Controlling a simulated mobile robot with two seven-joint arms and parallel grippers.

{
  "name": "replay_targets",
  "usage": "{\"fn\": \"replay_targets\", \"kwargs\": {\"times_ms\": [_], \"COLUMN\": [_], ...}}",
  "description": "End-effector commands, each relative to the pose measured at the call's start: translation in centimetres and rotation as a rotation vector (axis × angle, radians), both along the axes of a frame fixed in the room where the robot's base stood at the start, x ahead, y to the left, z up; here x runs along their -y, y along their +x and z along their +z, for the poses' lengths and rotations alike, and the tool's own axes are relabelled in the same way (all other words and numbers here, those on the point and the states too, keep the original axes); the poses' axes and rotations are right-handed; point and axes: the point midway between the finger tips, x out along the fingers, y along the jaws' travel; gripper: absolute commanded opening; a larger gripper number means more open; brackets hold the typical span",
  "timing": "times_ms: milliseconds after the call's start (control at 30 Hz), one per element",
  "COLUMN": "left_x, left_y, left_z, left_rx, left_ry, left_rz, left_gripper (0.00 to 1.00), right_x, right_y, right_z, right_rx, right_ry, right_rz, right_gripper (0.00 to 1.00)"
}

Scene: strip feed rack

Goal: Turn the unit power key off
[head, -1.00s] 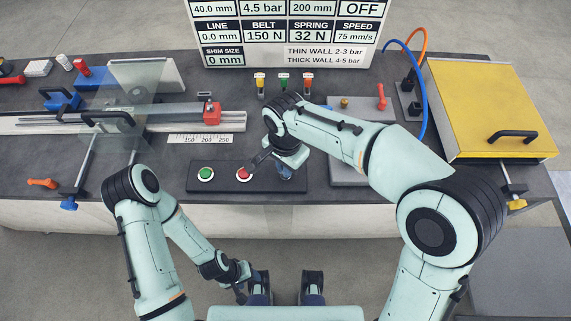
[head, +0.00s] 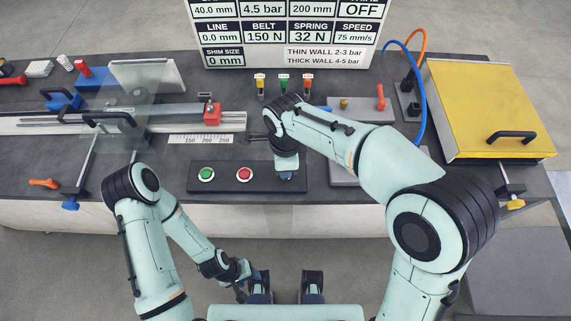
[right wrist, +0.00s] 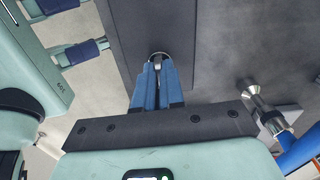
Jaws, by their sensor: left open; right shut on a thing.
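The dark control box (head: 225,185) with a green button (head: 206,174) and a red button (head: 244,173) sits at the bench's front edge. My right gripper (head: 286,176) points down at the box's right end. In the right wrist view its blue fingers (right wrist: 158,75) are shut on the power key (right wrist: 158,56), a small metal piece with a round collar on the dark box. Most of the key is hidden by the fingers, so its angle cannot be told. My left gripper (head: 241,291) is open and empty, low in front of the bench.
A display board (head: 285,35) stands behind the bench; one top field reads OFF, its label cut off. A strip rail (head: 60,124) with a clear guard lies left. A yellow-lidded box (head: 485,100) and blue and orange hoses (head: 423,110) are at right.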

Motion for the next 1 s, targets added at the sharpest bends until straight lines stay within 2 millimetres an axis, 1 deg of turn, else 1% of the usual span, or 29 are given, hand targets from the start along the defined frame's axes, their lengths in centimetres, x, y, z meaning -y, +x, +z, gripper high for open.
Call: {"fn": "replay_targets", "kwargs": {"times_ms": [300, 733, 767, 800, 833, 1000], "left_x": [0.0, 0.0, 0.0, 0.0, 0.0, 0.0], "left_y": [0.05, 0.04, 0.05, 0.05, 0.05, 0.04], "left_z": [0.12, 0.12, 0.12, 0.12, 0.12, 0.12], "left_rx": [0.0, 0.0, 0.0, 0.0, 0.0, 0.0], "left_ry": [0.0, 0.0, 0.0, 0.0, 0.0, 0.0], "left_rz": [0.0, 0.0, 0.0, 0.0, 0.0, 0.0], "left_gripper": [0.56, 0.56, 0.56, 0.56, 0.56, 0.56], "right_x": [-0.05, -0.03, -0.02, -0.02, -0.02, -0.02], "right_y": [0.04, 0.05, 0.05, 0.04, 0.04, 0.02], "right_z": [0.1, 0.09, 0.09, 0.09, 0.08, 0.05], "right_rx": [0.002, 0.002, 0.002, 0.002, 0.002, 0.001], "right_ry": [0.001, 0.001, 0.001, 0.001, 0.001, 0.0], "right_rz": [-0.079, -0.086, -0.086, -0.086, -0.086, -0.085], "right_gripper": [0.0, 0.0, 0.18, 0.31, 0.34, 0.34]}}
